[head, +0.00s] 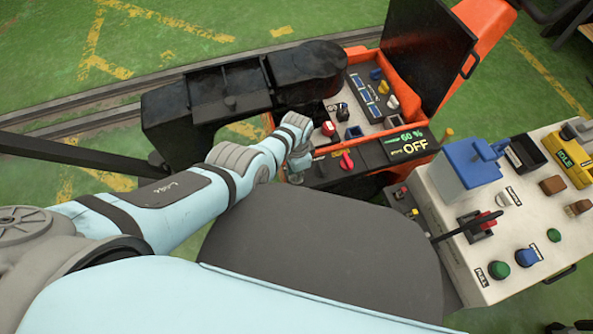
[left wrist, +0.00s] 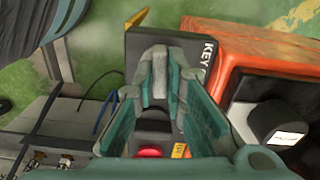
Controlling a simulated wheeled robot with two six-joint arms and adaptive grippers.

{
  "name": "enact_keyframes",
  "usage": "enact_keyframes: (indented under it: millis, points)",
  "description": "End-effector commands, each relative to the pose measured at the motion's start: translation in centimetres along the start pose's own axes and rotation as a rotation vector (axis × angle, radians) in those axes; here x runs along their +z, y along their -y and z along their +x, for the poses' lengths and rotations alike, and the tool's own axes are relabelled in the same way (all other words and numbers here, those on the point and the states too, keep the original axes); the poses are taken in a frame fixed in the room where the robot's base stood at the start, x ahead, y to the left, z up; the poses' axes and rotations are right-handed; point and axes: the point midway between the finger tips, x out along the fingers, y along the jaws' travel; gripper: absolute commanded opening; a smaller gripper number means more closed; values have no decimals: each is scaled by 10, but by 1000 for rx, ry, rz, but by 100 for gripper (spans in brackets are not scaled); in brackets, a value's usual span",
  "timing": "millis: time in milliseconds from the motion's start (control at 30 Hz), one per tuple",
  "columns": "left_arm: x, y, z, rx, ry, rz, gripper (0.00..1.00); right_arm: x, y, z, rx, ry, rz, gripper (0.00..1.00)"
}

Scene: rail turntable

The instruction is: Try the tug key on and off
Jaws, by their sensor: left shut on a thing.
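The orange tug's control panel (head: 362,120) is at the upper middle of the head view. Its display (head: 408,146) reads 60 % and OFF. My left gripper (head: 294,178) is at the panel's near left corner, largely hidden by my own wrist. In the left wrist view its fingers (left wrist: 162,92) are closed together in front of a dark box marked KEY (left wrist: 185,50). The gripper is shut on the tug key, which the fingers mostly hide. I cannot tell how far the key sits in its slot. My right gripper is out of view.
A red knob (head: 346,160) is close to the right of my left gripper. A red button (left wrist: 150,151) shows below the fingers. A white side table (head: 510,215) with a blue box (head: 465,166), buttons and a lever stands at right. Rails (head: 90,112) run along the green floor.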

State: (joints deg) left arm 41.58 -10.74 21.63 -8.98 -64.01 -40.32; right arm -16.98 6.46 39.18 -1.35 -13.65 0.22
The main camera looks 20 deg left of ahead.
Motion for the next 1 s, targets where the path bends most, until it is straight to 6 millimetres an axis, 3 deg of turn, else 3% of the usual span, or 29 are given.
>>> enact_keyframes:
  millis: [300,767,800,900,1000]
  points:
    - [-2,-1,0,1,-5,108,0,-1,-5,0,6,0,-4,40]
    - [-2,-1,0,1,-5,126,0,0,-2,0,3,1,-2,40]
    - [-2,-1,0,1,-5,126,13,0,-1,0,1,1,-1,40]
    - [-2,-1,0,1,-5,125,29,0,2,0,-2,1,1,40]
    - [-1,-1,0,1,-3,125,32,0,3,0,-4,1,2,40]
